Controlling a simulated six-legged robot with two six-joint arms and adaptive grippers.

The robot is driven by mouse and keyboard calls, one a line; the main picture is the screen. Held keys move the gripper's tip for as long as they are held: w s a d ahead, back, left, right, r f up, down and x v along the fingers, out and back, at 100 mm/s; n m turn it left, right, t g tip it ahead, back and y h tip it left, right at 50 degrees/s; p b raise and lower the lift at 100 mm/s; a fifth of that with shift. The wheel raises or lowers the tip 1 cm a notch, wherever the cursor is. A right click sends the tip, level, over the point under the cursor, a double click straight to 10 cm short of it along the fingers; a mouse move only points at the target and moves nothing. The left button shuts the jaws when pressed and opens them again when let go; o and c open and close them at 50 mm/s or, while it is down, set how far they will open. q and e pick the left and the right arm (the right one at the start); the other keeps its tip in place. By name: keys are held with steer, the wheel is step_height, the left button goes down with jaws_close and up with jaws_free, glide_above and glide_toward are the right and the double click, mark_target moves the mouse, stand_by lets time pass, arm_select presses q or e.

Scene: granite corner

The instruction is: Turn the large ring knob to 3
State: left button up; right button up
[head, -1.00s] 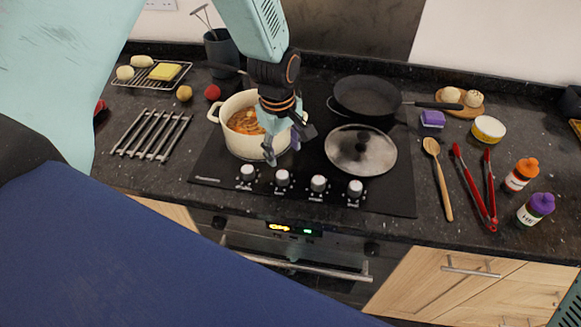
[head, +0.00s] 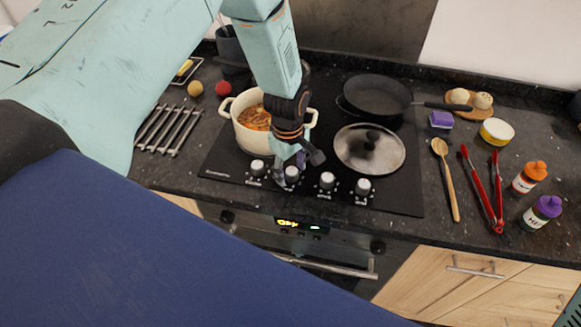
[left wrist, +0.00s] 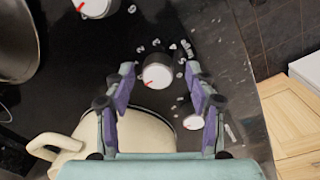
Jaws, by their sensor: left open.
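A row of several white-capped knobs runs along the front of the black hob (head: 225,165). My left gripper (head: 290,164) points down over the second knob from the left (head: 292,174). In the left wrist view, this knob (left wrist: 158,74) sits between the tips of my open left gripper (left wrist: 160,68), with a gap on both sides. A red mark shows on its cap, toward the lower left. The first knob (left wrist: 193,122) and a third knob (left wrist: 97,8) flank it. My right gripper is out of view.
A cream pot (head: 245,138) of food stands close behind my left gripper. A glass lid (head: 368,150) lies to the right, with a black pan (head: 375,97) behind it. A wooden spoon (head: 447,180) and red tongs (head: 482,190) lie farther right.

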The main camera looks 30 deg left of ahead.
arm_select(q)
steer(key=shift+w, duration=0.1)
steer(key=shift+d+f, duration=0.1)
steer(key=c, duration=1.1)
steer(key=shift+c, duration=0.2)
